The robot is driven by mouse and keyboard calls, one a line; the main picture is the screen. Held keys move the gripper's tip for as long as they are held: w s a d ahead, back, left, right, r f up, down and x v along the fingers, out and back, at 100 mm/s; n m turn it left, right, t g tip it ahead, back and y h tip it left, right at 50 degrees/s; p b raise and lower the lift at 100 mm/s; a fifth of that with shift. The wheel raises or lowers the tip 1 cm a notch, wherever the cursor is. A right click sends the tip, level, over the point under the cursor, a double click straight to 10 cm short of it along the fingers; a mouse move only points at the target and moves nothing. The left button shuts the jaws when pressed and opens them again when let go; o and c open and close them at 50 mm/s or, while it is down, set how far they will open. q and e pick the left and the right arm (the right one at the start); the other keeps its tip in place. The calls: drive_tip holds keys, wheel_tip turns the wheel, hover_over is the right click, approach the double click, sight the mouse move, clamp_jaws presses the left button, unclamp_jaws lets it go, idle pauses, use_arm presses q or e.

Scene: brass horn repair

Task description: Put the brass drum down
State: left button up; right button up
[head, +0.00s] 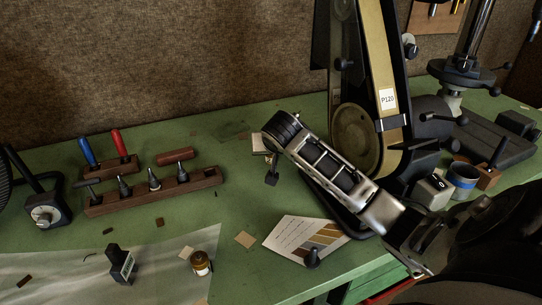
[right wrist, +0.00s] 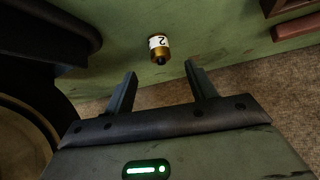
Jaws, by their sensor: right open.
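A small brass drum (right wrist: 159,60) with a white label marked 2 and a dark hub shows in the right wrist view. It is against the green bench top, just beyond my right gripper's fingertips (right wrist: 163,72). The fingers are apart with nothing between them. I cannot tell whether the drum touches the bench. In the head view my right gripper (head: 269,168) hangs over the bench left of the belt sander, partly hidden by its own wrist. My left gripper is not in view.
A belt sander (head: 352,135) stands close right of my gripper. A wooden tool rack (head: 150,195) is left. A small brown-gold labelled cylinder (head: 201,263) stands on the grey mat (head: 60,275); I cannot tell if it is the drum. A printed card (head: 300,238) lies in front.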

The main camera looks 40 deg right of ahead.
drive_tip(key=shift+p+x, duration=0.4)
drive_tip(key=shift+x, duration=3.4)
drive_tip(key=shift+w+r, duration=0.1)
drive_tip(key=c, duration=1.2)
drive_tip(key=shift+d, duration=0.1)
clamp_jaws()
drive_tip(key=shift+r, duration=0.15)
